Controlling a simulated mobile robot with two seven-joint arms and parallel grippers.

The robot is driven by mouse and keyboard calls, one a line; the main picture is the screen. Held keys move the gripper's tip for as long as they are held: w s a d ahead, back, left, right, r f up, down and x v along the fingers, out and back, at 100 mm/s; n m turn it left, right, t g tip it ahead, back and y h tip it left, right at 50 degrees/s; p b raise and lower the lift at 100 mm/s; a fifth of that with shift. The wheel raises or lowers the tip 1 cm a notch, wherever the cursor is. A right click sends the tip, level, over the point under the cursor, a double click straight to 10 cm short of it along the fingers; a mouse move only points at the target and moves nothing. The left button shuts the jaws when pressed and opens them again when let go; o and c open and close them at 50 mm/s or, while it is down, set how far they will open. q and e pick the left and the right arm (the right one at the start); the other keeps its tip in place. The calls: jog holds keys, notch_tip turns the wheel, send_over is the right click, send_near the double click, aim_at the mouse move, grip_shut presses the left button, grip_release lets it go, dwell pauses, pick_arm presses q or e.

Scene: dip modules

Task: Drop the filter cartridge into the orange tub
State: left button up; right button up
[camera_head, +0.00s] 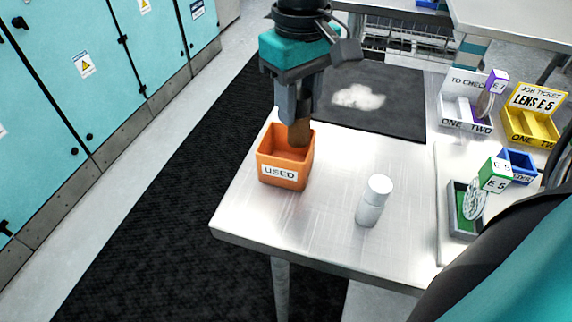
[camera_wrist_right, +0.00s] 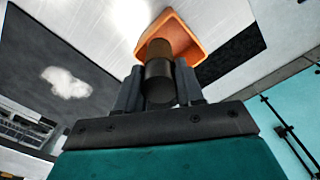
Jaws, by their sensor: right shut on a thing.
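My right gripper (camera_head: 298,112) is shut on the filter cartridge (camera_head: 300,133), a cylinder with a brown end and a dark grey end. The cartridge points down at the open top of the orange tub (camera_head: 283,172), labelled USED, near the table's left corner. Its brown lower end overlaps the tub opening; I cannot tell how deep it is. In the right wrist view the cartridge (camera_wrist_right: 160,82) sits between the fingers, with the tub (camera_wrist_right: 172,22) beyond it. My left gripper is not in view.
Farther right are a white TO CHECK tray (camera_head: 465,125), a yellow job-ticket bin (camera_head: 530,127), a blue bin (camera_head: 519,168) and a dark tray with a green inside (camera_head: 459,228). A dark mat (camera_head: 395,88) lies behind the tub.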

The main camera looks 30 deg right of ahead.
aim_at(297, 119)
notch_tip(297, 119, down, 3)
jog(key=shift+r+b, duration=0.15)
jog(key=shift+b, duration=0.85)
jog(key=shift+f+b, duration=0.45)
jog(key=shift+b, duration=0.05)
jog(key=o, duration=1)
jog(key=shift+c, duration=0.2)
jog(key=shift+o, duration=0.9)
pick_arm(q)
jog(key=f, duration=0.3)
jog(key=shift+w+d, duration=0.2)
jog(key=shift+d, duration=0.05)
pick_arm(e)
notch_tip(297, 119, up, 12)
jog(key=p, duration=0.3)
jog(key=shift+r, duration=0.15)
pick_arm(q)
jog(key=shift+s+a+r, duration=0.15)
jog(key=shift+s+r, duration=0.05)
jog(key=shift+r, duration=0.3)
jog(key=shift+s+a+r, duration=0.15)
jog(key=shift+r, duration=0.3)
pick_arm(e)
jog(key=shift+r, duration=0.35)
